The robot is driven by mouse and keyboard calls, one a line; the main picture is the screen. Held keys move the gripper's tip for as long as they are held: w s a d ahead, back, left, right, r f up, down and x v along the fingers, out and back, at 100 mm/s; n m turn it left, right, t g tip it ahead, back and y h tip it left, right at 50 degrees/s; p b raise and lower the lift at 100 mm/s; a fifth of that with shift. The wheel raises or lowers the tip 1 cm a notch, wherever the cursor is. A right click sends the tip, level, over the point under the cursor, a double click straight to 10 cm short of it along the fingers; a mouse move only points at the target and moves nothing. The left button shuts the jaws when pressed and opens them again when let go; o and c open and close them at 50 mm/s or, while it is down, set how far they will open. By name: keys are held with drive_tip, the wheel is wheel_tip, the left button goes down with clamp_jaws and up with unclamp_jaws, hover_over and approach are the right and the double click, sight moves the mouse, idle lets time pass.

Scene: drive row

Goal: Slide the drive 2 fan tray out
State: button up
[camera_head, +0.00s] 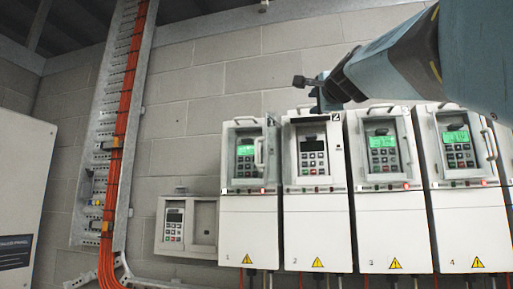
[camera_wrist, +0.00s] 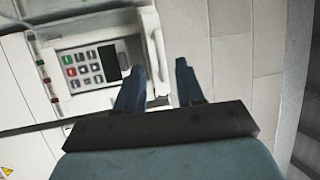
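Drive 2 (camera_head: 317,225) is the second white cabinet in the row, with a dark screen and a warning triangle. Its top end, beside the number 2, carries a dark band (camera_head: 312,119); I cannot tell the fan tray apart there. My gripper (camera_head: 312,84) is in front of the top of drive 2. In the wrist view its two dark fingers (camera_wrist: 160,66) are apart. A pale handle (camera_wrist: 158,55) at the drive's top end shows just past the fingertips, between them. Whether they touch it I cannot tell. The keypad (camera_wrist: 83,68) lies left of the fingers.
Drive 1 (camera_head: 248,228) stands to the left, drive 3 (camera_head: 393,230) and drive 4 (camera_head: 468,230) to the right, all with lit green screens. A small keypad box (camera_head: 204,225) is on the block wall. Orange cables (camera_head: 121,110) run down a rack further left.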

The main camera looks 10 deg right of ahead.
drive_tip(key=s+f, duration=0.1)
drive_tip(key=s, duration=0.7)
drive_tip(key=shift+f, duration=0.3)
wheel_tip(320, 180, down, 27)
drive_tip(key=a+n+g+y, duration=0.1)
drive_tip(key=a+n+g, duration=0.1)
drive_tip(key=n+g, duration=0.55)
drive_tip(key=s+f+n+g, duration=0.3)
drive_tip(key=s+f+n, duration=0.1)
drive_tip(key=f, duration=1)
drive_tip(key=s+f+n+g+h, duration=0.1)
drive_tip(key=s+f+n+g, duration=0.3)
drive_tip(key=f, duration=0.9)
drive_tip(key=shift+s+f+n, duration=0.35)
drive_tip(key=shift+s+n, duration=0.4)
drive_tip(key=shift+s, duration=0.4)
